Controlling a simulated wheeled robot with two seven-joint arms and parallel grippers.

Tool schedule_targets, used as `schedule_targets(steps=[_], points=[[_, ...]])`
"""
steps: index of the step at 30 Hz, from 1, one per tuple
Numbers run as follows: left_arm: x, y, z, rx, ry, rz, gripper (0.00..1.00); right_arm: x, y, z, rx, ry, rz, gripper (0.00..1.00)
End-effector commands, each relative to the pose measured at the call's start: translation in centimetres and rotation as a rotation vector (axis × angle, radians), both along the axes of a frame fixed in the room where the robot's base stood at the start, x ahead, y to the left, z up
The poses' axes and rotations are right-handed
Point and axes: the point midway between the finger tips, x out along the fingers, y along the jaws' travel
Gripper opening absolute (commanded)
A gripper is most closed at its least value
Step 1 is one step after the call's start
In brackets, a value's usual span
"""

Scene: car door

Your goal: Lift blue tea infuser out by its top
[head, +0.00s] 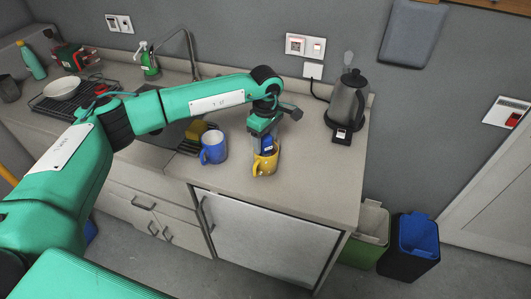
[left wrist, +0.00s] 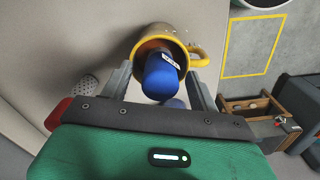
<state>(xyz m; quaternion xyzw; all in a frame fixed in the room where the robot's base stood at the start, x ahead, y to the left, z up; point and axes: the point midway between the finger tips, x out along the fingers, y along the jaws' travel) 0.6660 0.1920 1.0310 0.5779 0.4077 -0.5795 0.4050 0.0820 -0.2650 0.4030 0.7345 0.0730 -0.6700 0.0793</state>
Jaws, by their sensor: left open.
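The blue tea infuser (head: 267,145) stands in the yellow mug (head: 264,165) on the counter, its top above the rim. In the left wrist view the rounded blue infuser (left wrist: 162,76) pokes out of the yellow mug (left wrist: 153,36), with a small white label on its side. My left gripper (head: 266,132) points down over the mug. In the left wrist view my left gripper (left wrist: 158,72) is open, one finger on each side of the infuser, with gaps between. The infuser's lower part is hidden inside the mug. My right gripper is not in view.
A blue mug (head: 213,148) stands just left of the yellow mug. A black kettle (head: 347,101) stands to the right at the back. The sink, faucet (head: 190,52) and drying rack (head: 75,97) are further left. The counter's front edge is near the mugs; the counter right of them is clear.

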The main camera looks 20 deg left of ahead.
Motion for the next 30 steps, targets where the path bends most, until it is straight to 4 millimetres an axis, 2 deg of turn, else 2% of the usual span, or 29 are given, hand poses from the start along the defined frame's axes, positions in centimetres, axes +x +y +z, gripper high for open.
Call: schedule_targets(steps=[4,5,12,14,23,26,30], points=[[0.0,0.0,0.0,0.000,0.000,0.000,0.61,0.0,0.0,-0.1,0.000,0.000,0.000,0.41],[0.0,0.0,0.0,0.000,0.000,0.000,0.57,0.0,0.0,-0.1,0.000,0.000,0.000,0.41],[0.0,0.0,0.0,0.000,0.000,0.000,0.10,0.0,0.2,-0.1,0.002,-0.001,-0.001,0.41],[0.0,0.0,0.0,0.000,0.000,0.000,0.00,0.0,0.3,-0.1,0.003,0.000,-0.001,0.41],[0.0,0.0,0.2,-0.001,-0.001,0.000,0.00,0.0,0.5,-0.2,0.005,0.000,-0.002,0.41],[0.0,0.0,0.8,-0.001,-0.001,0.000,0.00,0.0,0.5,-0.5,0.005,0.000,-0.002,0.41],[0.1,-0.1,2.5,-0.001,-0.004,-0.002,0.00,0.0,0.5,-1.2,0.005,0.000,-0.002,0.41]])
